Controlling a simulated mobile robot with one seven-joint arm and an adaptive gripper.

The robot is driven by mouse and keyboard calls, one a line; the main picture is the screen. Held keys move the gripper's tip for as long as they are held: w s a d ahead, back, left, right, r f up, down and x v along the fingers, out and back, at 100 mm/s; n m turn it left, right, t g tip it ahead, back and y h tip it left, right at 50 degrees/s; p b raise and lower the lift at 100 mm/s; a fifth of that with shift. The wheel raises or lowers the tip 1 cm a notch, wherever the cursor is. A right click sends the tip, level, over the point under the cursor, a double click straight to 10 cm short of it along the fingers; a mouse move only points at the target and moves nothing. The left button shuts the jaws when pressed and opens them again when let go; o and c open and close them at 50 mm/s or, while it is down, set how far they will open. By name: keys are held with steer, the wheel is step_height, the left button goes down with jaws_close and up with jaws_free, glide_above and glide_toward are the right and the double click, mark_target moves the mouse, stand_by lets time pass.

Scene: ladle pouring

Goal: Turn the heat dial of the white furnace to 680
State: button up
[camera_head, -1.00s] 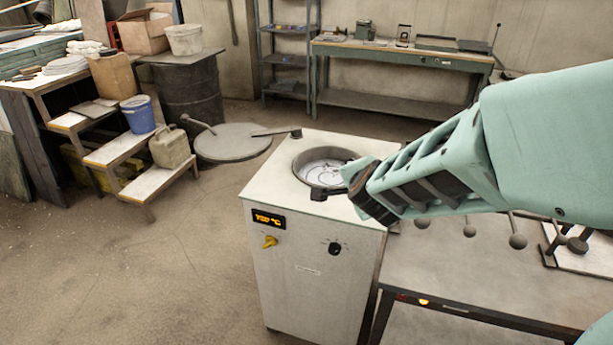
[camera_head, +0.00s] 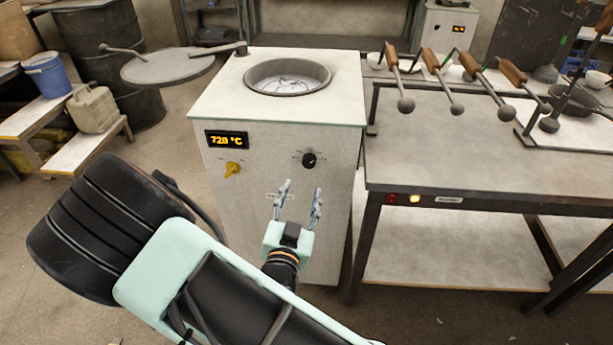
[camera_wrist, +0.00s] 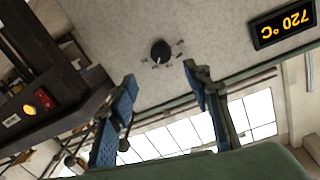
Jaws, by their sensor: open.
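The white furnace (camera_head: 355,95) stands upright at the middle of the head view. Its black dial (camera_head: 309,160), ringed by small marks, is on the right of the front panel. The lit display (camera_head: 227,140) appears to read 720 °C; it shows inverted in the wrist view (camera_wrist: 283,24). My gripper (camera_head: 300,190) is open and empty, in front of the panel and just below the dial. In the wrist view, the dial (camera_wrist: 160,52) lies beyond the gap between the fingers (camera_wrist: 160,78), not touched by them.
A yellow knob (camera_head: 232,169) sits under the display. The round furnace opening (camera_head: 287,77) is uncovered, its lid (camera_head: 168,67) swung out to the left. A metal table (camera_head: 480,172) with several ladles stands close on the right. Floor shows at the left.

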mark_target(308, 164)
steer(key=w, duration=0.7)
steer(key=w+b, duration=0.1)
steer(key=w, duration=0.2)
steer(key=shift+w+d+f, duration=0.2)
steer(key=shift+d+f, duration=0.1)
steer(key=shift+d, duration=0.1)
steer(key=shift+n, duration=0.3)
steer(key=c, duration=1.2)
